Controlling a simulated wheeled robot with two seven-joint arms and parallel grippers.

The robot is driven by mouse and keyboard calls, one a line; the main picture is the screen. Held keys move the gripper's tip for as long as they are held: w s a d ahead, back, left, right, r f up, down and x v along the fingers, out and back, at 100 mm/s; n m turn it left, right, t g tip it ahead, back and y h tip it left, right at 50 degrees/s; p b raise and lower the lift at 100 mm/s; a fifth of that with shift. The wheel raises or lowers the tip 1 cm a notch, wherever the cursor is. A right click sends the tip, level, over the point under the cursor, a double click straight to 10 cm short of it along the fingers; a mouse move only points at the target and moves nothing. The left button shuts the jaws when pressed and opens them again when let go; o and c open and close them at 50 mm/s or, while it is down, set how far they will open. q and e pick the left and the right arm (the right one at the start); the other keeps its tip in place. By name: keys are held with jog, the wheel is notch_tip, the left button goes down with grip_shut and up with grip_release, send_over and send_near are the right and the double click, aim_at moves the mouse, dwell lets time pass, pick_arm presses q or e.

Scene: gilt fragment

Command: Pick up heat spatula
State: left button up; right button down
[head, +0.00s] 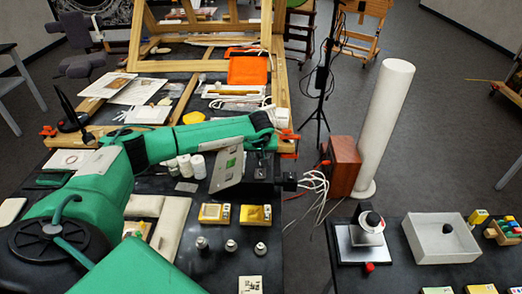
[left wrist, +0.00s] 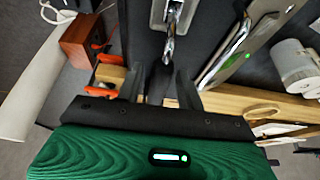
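In the left wrist view, a slim tool that looks like the heat spatula (left wrist: 169,47) has a shiny metal shaft and a dark handle-like part. Its metal end lies at a pale metal holder (left wrist: 158,14). The dark part lies between the two fingers of my left gripper (left wrist: 160,84), with gaps seeming to show at its sides; the fingers look open. Contact is unclear. My right gripper is not in view.
A metal panel with a green light (head: 228,168) stands close beside my left gripper. A red-brown box (head: 345,165) with white cables and a tall white cylinder (head: 385,125) stand to the right. White jars (head: 197,166) and a wooden easel frame (head: 280,70) are nearby.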

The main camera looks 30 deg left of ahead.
pick_arm(q)
grip_shut()
jog(key=shift+r, duration=0.1)
